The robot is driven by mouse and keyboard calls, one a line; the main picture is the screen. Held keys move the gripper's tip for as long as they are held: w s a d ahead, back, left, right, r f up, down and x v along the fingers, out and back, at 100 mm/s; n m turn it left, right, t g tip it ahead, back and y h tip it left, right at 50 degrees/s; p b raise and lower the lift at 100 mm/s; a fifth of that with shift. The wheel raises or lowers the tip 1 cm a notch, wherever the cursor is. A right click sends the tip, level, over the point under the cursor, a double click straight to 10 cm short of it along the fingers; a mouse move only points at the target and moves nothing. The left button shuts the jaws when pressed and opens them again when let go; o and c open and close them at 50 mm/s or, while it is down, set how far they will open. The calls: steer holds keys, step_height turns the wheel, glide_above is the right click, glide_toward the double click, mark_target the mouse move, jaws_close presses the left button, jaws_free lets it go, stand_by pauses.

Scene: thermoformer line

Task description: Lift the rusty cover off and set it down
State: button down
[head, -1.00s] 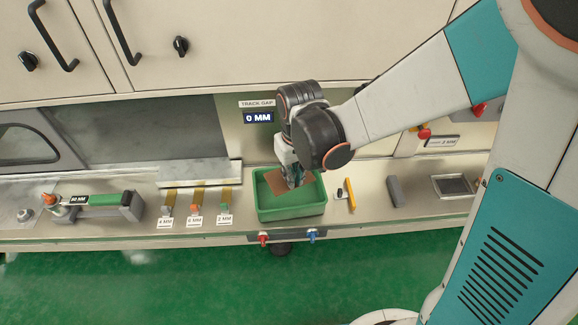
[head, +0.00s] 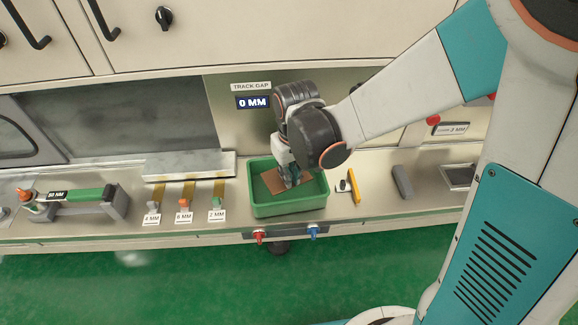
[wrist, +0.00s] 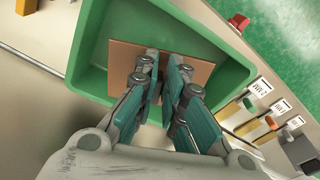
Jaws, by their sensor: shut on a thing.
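The rusty cover is a flat brown plate (head: 270,181) inside the green tray (head: 290,209) on the bench. It also shows in the wrist view (wrist: 122,62), lying across the tray between its walls. My gripper (head: 291,183) reaches down into the tray from above, fingers pointing down at the plate. In the wrist view my gripper's fingers (wrist: 160,62) are close together over the middle of the plate, shut on it. The grip point is hidden by the fingers. I cannot tell whether the plate touches the tray floor.
Left of the tray are several labelled gauge pieces (head: 184,205) and a green-handled tool (head: 85,194). Right are a yellow stick (head: 353,186) and a grey bar (head: 402,182). Red (head: 259,237) and blue (head: 312,231) fittings stick out at the front edge.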

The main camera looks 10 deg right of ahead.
steer(key=shift+f+b, duration=2)
steer(key=shift+f, duration=0.95)
steer(key=c, duration=1.6)
jaws_free()
steer(key=shift+r, duration=0.1)
